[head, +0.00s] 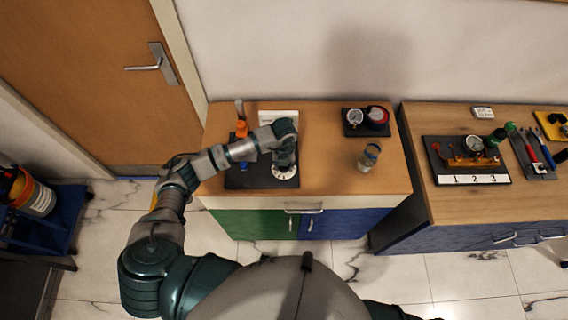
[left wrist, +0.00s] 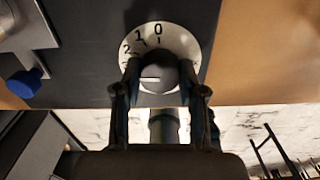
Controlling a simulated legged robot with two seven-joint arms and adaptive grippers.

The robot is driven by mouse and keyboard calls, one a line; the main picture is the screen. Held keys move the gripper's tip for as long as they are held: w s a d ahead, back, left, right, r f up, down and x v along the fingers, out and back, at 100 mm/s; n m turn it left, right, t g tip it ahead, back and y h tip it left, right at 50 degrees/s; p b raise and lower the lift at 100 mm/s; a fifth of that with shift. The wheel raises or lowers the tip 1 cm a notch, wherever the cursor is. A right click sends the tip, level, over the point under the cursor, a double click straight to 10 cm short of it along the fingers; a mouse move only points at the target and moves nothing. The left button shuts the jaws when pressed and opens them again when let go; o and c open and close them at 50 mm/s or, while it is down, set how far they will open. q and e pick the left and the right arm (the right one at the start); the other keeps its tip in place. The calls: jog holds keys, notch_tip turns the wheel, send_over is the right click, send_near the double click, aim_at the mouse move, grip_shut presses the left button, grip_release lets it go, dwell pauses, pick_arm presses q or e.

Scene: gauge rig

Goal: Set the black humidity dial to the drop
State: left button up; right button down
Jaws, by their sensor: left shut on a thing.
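A round dial with a dark knob (left wrist: 157,77) and a white numbered plate (left wrist: 180,40) is in the left wrist view. The plate shows 0 at the top with 1 and 2 to its left; a white line on the knob points left. No drop mark can be made out. The plate (head: 286,178) also shows in the head view at the front right of a dark panel (head: 240,181). My left gripper (left wrist: 160,80) is shut on the knob, one finger on each side, and covers the plate's lower part. My right gripper is not in view.
On the panel, an orange-handled part (head: 241,129) stands left of my arm; a blue knob (left wrist: 27,82) shows in the left wrist view. A glass jar (head: 369,157) and a gauge (head: 354,118) stand to the right. A second bench (head: 480,205) holds more fittings.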

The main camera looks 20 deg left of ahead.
pick_arm(q)
jog(key=shift+s+f+n, duration=0.1)
jog(key=shift+n, duration=0.3)
jog(key=o, duration=1.1)
jog(key=shift+o, duration=0.2)
notch_tip(320, 180, up, 12)
